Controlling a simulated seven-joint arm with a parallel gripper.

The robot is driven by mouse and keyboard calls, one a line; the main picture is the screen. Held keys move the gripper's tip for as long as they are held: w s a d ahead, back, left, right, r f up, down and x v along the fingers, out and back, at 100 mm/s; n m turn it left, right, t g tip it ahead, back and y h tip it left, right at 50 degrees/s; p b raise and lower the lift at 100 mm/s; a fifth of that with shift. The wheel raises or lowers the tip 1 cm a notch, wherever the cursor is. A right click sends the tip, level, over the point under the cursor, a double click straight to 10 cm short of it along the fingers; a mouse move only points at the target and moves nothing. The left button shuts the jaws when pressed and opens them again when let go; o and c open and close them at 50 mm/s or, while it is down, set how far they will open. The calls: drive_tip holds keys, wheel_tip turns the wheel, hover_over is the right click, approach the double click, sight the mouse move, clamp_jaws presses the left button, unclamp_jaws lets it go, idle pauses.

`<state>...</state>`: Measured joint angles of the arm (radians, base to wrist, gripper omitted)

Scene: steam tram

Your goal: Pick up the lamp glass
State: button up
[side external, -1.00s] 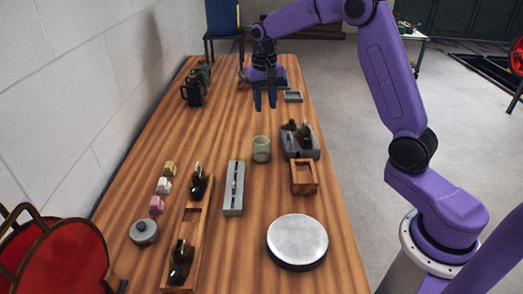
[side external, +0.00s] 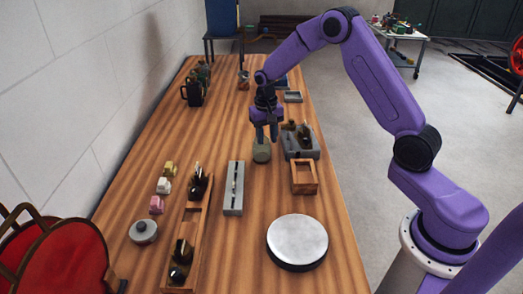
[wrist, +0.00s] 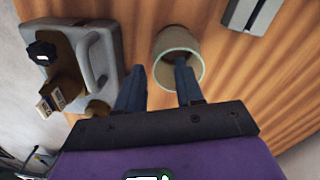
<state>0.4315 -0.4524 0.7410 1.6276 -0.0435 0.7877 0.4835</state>
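The lamp glass, a pale greenish open cylinder (side external: 261,153), stands upright on the wooden table near the middle. It also shows in the wrist view (wrist: 164,46), seen from above into its open mouth. My gripper (side external: 265,134) is open and empty, pointing down just above and behind the glass. In the wrist view, my gripper (wrist: 158,80) has its right fingertip over or inside the glass's mouth; I cannot tell which. Its left finger is in the gap between the glass and a grey tray.
The grey tray (side external: 303,154) with dark objects stands close right of the glass. A wooden box (side external: 304,177), a long grey block (side external: 234,190) and a round white-topped disc (side external: 297,240) are nearer the camera. Table to the left of the glass is clear.

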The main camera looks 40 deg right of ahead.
sight(268, 149)
drive_tip(key=f, duration=0.5)
drive_tip(key=shift+s+d, duration=0.1)
drive_tip(key=shift+s, duration=0.15)
drive_tip(key=shift+r, duration=0.1)
drive_tip(key=shift+c, duration=0.4)
clamp_jaws()
